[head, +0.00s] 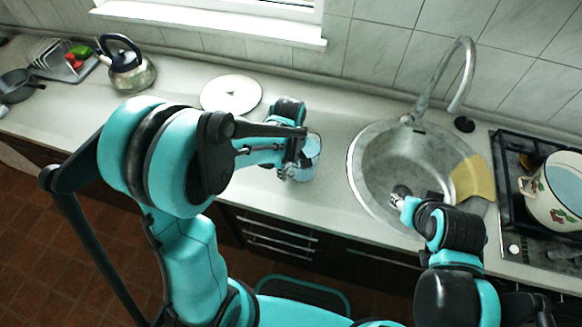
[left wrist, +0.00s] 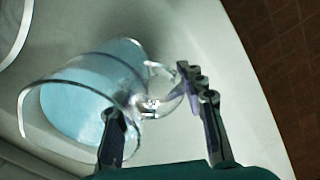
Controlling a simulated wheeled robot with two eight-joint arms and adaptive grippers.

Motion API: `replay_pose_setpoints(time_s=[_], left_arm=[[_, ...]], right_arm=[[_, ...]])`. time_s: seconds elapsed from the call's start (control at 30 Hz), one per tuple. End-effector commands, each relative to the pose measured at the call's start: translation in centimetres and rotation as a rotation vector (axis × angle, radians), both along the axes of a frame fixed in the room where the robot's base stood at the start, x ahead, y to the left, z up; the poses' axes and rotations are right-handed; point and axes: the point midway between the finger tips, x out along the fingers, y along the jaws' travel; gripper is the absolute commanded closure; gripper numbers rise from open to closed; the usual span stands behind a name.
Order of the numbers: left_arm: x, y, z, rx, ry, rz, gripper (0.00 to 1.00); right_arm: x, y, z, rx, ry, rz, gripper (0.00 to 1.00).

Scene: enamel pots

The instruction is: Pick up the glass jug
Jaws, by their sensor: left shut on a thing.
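The glass jug (head: 313,146) is clear with light blue inside and stands on the counter left of the sink, partly hidden by my left gripper (head: 293,160). In the left wrist view the jug (left wrist: 85,85) shows with its mouth toward the camera and its handle to the right. My left gripper (left wrist: 160,118) is shut on the jug, one finger at the rim and the other on the handle's outer side. My right gripper (head: 397,198) is over the sink; it is too small to tell if it is open.
The round metal sink (head: 365,190) with its tap (head: 460,75) is right of the jug. A pot (head: 555,195) sits on the stove at right. A yellow cloth (head: 473,178) hangs at the sink's edge.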

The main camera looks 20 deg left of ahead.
Motion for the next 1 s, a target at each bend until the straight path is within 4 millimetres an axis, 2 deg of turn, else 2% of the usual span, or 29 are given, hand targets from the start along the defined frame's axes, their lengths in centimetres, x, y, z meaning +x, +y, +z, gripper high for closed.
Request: replay_pose_setpoints(time_s=[0.57,1.0], left_arm=[[0.1,-0.1,3.9,0.0,-0.001,0.0,1.0],[1.1,-3.8,6.1,0.0,-0.001,-0.003,1.0]], right_arm=[[0.0,0.0,1.4,0.0,0.0,0.0,0.6],[0.0,0.0,2.2,0.0,0.0,0.0,0.6]])
